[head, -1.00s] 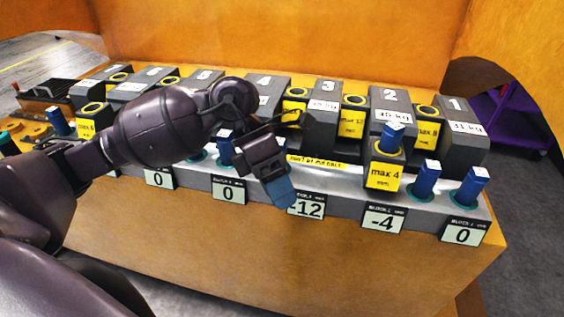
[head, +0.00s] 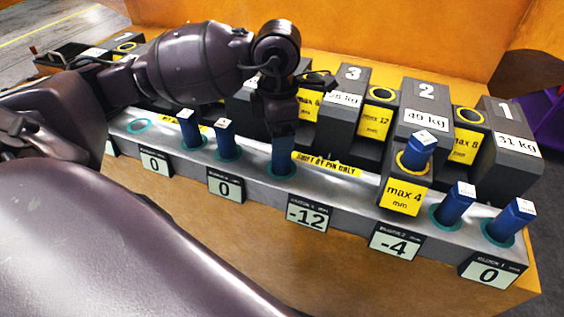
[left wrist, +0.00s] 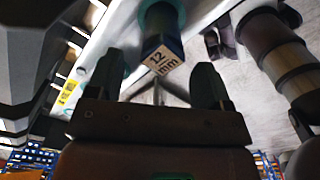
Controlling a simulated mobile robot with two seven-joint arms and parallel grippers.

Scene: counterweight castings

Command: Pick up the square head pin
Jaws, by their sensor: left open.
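My left gripper (head: 280,118) is open and points down over the front rail, at the socket above the "-12" display. A blue pin (head: 283,158) stands there, its top hidden by the gripper in the head view. In the left wrist view a blue pin (left wrist: 163,50) with a square white end marked "12 mm" stands in a teal ring (left wrist: 160,17). It is just beyond the open fingers (left wrist: 160,82), roughly in line with the gap between them. I cannot see contact. My right gripper is not in view.
Other blue pins stand close by on the left (head: 225,142) and farther right (head: 455,205). One pin (head: 415,155) sits in a yellow "max 4 mm" block (head: 403,194). Numbered grey castings (head: 430,105) line the back. A teal ring (head: 138,126) at left is empty.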

